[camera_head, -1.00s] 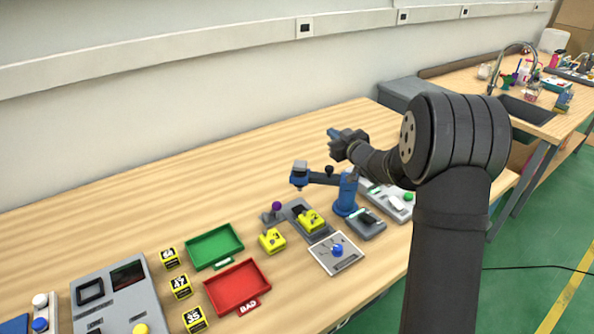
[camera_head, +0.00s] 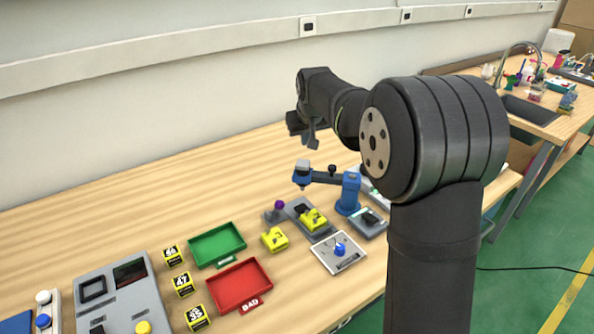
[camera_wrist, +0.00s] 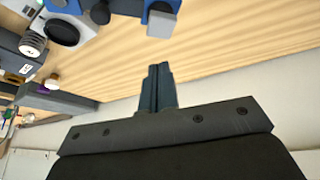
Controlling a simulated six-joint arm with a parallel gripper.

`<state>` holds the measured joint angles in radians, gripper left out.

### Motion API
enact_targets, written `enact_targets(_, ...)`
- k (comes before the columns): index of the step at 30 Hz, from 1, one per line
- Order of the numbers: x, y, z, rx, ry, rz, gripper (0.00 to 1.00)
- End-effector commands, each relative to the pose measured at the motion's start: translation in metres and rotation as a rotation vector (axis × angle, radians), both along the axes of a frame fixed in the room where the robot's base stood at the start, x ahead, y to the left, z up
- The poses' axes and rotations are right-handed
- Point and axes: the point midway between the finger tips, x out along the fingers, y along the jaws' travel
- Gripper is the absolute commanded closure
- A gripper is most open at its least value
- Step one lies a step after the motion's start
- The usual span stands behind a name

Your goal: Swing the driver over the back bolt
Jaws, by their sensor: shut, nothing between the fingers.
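The driver is a blue swing arm (camera_head: 328,178) on a blue post (camera_head: 348,195), with a grey-topped head (camera_head: 302,174) at its left end and a black knob along it. The head hangs to the upper left of a grey fixture (camera_head: 322,236) that holds a yellow block (camera_head: 313,219). The bolts are too small to make out. My gripper (camera_head: 312,143) is in the air above and behind the driver head, apart from it. In the wrist view my shut, empty fingers (camera_wrist: 157,70) point toward the grey block of the driver (camera_wrist: 162,23).
A loose yellow block (camera_head: 275,239) and a purple knob (camera_head: 279,205) lie beside the fixture. A panel with a blue knob (camera_head: 339,253) is in front. Green (camera_head: 217,244) and red (camera_head: 239,285) trays stand left. The table behind the driver is clear.

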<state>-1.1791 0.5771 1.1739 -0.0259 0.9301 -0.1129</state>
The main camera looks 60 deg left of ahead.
Motion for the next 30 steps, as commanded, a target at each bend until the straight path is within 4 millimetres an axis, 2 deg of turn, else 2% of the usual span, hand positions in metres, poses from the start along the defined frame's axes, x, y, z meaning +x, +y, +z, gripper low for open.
enact_targets(1, -0.013, -0.002, 0.005, -0.025, 0.03, 0.019, 1.0)
enact_targets(4, -0.031, -0.008, 0.009, -0.072, 0.076, 0.052, 1.0)
enact_targets(10, -0.041, -0.01, 0.005, -0.099, 0.105, 0.073, 1.0)
enact_targets(14, -0.04, -0.004, -0.013, -0.101, 0.105, 0.073, 1.0)
enact_targets(25, -0.034, 0.021, -0.088, -0.1, 0.103, 0.071, 1.0)
enact_targets(30, -0.039, -0.003, -0.083, -0.096, 0.102, 0.07, 1.0)
